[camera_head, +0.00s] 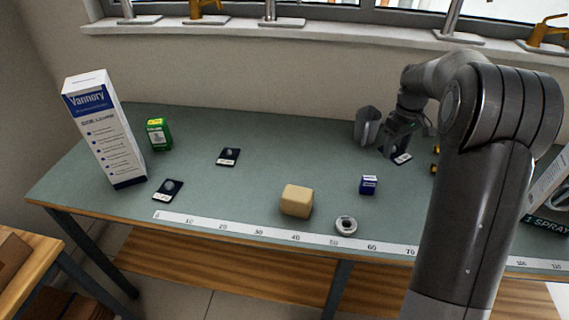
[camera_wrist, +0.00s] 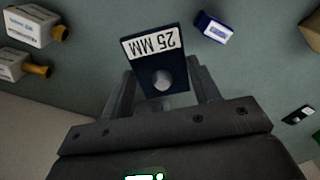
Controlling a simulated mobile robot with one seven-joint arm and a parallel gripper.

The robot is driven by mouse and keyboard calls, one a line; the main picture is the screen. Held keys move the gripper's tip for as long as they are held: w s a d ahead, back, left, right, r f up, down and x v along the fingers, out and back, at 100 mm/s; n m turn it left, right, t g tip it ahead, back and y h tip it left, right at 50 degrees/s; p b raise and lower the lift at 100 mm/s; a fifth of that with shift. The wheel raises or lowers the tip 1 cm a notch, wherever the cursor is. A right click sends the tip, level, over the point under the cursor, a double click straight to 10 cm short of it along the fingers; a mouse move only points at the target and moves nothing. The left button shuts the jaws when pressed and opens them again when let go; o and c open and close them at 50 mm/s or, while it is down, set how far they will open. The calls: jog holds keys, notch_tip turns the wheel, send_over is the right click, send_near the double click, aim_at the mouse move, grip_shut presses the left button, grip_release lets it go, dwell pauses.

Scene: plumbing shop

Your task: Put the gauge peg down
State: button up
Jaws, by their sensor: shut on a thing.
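My gripper (camera_head: 397,140) is low over the back right of the green table. In the wrist view my gripper (camera_wrist: 163,88) has its fingers on either side of a dark plate (camera_wrist: 174,64) with a white "25 MM" label and a round grey spot. The plate also shows below the fingers in the head view (camera_head: 402,158). The gripper is shut on the gauge peg, but I cannot clearly tell the peg from the plate. Whether the plate touches the table is unclear. Similar dark plates lie at the left (camera_head: 168,190) and centre (camera_head: 228,157).
A grey cup-like thing (camera_head: 367,127) stands just left of my gripper. A small blue box (camera_head: 368,185), a tan block (camera_head: 297,200) and a metal ring (camera_head: 346,226) lie nearer the front. A tall white box (camera_head: 104,130) and a green box (camera_head: 159,134) stand left. The centre back is clear.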

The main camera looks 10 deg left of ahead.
jog(key=a+n, duration=1)
jog(key=a, duration=1.3)
send_over(280, 164)
jog(key=f, duration=0.6)
jog(key=shift+d+f, duration=0.15)
jog(key=shift+d, duration=0.2)
jog(key=shift+w+a+f, duration=0.1)
jog(key=shift+a+f, duration=0.25)
jog(key=shift+a, duration=0.1)
jog(key=shift+f, duration=1.9)
jog(key=shift+f, duration=0.15)
jog(key=o, duration=1.2)
